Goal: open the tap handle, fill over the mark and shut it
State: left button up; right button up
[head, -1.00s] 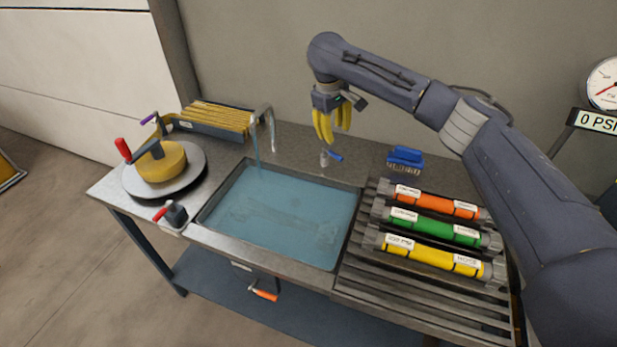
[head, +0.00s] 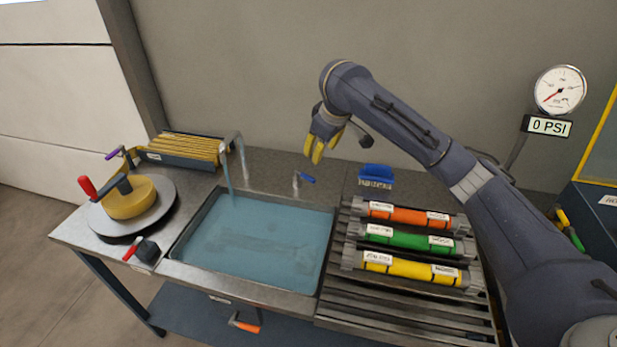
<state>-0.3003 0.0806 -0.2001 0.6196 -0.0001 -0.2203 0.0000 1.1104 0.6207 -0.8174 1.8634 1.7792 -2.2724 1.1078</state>
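The sink basin (head: 325,262) holds blue water (head: 255,235) over its whole floor. A curved metal spout (head: 237,143) stands at its back left, and a stream of water (head: 227,178) falls from it into the basin. A small tap with a blue handle (head: 307,178) stands behind the basin's back edge. I cannot make out a fill mark. My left gripper is not in view.
Orange, green and yellow cylinders (head: 408,240) lie on the slatted rack at right, with a blue brush (head: 376,176) behind. At left are a yellow round piece on a turntable (head: 172,215) and a red-handled clamp (head: 147,250). An orange lever (head: 245,326) hangs below the basin. A gauge (head: 560,90) reads 0 PSI.

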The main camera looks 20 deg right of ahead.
aim_at(310, 177)
jog(key=x, duration=1.7)
jog(key=shift+s, duration=0.1)
grip_shut()
jog(key=shift+d, duration=0.1)
